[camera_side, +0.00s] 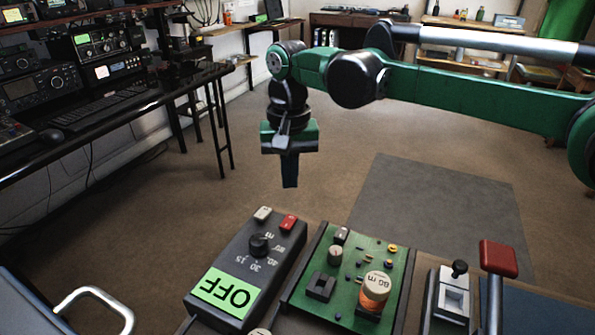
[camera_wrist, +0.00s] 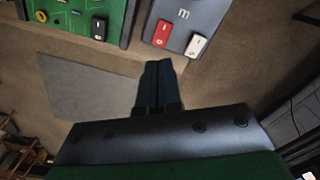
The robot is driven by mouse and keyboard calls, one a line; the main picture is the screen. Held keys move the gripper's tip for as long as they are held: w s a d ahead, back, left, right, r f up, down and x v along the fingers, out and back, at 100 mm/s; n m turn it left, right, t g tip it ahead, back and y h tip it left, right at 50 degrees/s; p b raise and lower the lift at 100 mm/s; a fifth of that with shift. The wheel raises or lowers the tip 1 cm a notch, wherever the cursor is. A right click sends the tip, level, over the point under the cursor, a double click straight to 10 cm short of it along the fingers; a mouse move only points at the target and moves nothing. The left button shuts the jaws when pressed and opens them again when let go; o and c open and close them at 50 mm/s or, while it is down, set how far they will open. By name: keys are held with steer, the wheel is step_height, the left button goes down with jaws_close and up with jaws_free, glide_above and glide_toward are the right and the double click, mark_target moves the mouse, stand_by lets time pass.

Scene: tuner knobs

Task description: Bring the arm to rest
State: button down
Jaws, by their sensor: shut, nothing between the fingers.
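My gripper (camera_side: 290,182) hangs pointing down in the side view, above and behind the dark tuner box. Its fingers are shut with nothing between them. The fingers (camera_wrist: 158,68) also show in the wrist view, pressed together and apart from everything. The tuner box (camera_side: 228,272) has a black knob (camera_side: 259,245), a red button (camera_side: 288,223), a pale button (camera_side: 262,214) and a green label reading OFF. The red button (camera_wrist: 162,33) and white button (camera_wrist: 196,46) show at the top of the wrist view.
A green circuit board (camera_side: 322,262) with an orange and cream knob (camera_side: 375,287) stands right of the tuner box. Further right are a small lever unit (camera_side: 452,298) and a red-topped lever (camera_side: 498,258). A black desk with radios (camera_side: 95,45) stands left. Open floor lies behind.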

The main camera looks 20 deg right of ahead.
steer(key=shift+d+r, duration=0.1)
steer(key=s+d+r+n+t, duration=0.1)
steer(key=s+d+r+t, duration=0.2)
steer(key=d, duration=0.5)
steer(key=s+d+r+n+t, duration=0.1)
steer(key=s+d+r+t, duration=0.1)
steer(key=s+d, duration=0.45)
steer(key=s+d+f+n+t, duration=0.1)
steer(key=s+d+f+t, duration=0.1)
steer(key=s+d+f, duration=0.2)
steer(key=shift+s+d, duration=0.7)
steer(key=shift+d, duration=0.15)
